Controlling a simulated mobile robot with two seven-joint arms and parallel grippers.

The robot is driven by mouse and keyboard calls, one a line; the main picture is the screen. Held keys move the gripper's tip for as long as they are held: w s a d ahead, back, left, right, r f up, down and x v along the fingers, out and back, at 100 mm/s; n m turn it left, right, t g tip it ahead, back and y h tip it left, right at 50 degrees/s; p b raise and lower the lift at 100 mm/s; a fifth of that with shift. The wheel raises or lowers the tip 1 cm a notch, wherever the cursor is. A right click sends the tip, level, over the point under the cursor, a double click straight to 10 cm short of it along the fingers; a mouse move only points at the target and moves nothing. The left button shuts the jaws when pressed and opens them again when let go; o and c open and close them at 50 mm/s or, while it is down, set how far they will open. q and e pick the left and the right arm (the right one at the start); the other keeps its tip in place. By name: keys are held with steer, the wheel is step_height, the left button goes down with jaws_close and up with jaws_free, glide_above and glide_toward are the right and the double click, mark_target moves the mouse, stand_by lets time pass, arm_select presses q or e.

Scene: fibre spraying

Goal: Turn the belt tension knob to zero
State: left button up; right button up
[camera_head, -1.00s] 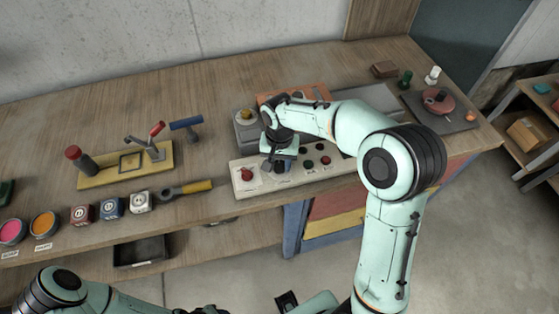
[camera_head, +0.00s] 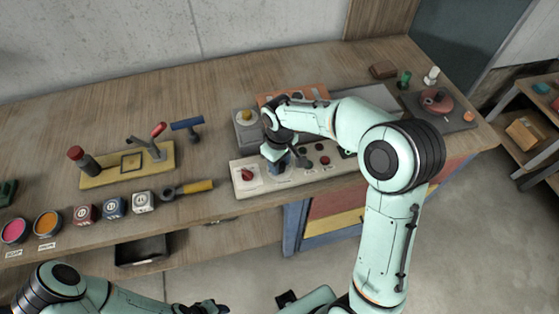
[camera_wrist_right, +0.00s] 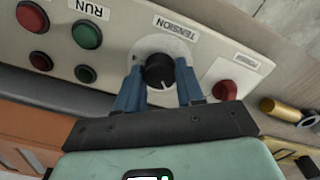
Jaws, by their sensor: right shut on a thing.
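The belt tension knob (camera_wrist_right: 159,71) is a round black knob with a white pointer mark, on a pale round plate beside the TENSION label (camera_wrist_right: 176,28). Its pointer mark faces down, toward my gripper body, in the wrist view. My right gripper (camera_wrist_right: 159,84) is shut on the knob, with one blue finger on each side. In the head view my right gripper (camera_head: 277,166) is down at the pale control panel (camera_head: 262,185) and hides the knob. My left gripper (camera_head: 206,308) is partly cut off at the bottom edge, and its jaws are unclear.
A red knob (camera_wrist_right: 225,89) sits close beside the tension knob. Green (camera_wrist_right: 87,34) and red (camera_wrist_right: 33,17) buttons sit on its other side. A yellow-handled tool (camera_head: 192,187) lies left of the panel.

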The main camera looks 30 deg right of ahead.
steer(key=n, duration=0.4)
steer(key=shift+w+r+n+p, duration=0.1)
steer(key=shift+n+p, duration=0.2)
steer(key=shift+p, duration=0.05)
arm_select(q)
steer(key=shift+w+r+p, duration=0.3)
steer(key=shift+w+r, duration=0.45)
steer(key=shift+r, duration=0.2)
arm_select(e)
steer(key=n, duration=0.4)
steer(key=shift+n, duration=0.4)
steer(key=o, duration=1)
steer(key=shift+o, duration=0.2)
arm_select(q)
steer(key=shift+w+r+p, duration=0.7)
steer(key=shift+w+r, duration=0.15)
steer(key=shift+r, duration=0.05)
arm_select(e)
step_height(320, 180, up, 13)
steer(key=shift+r, duration=0.15)
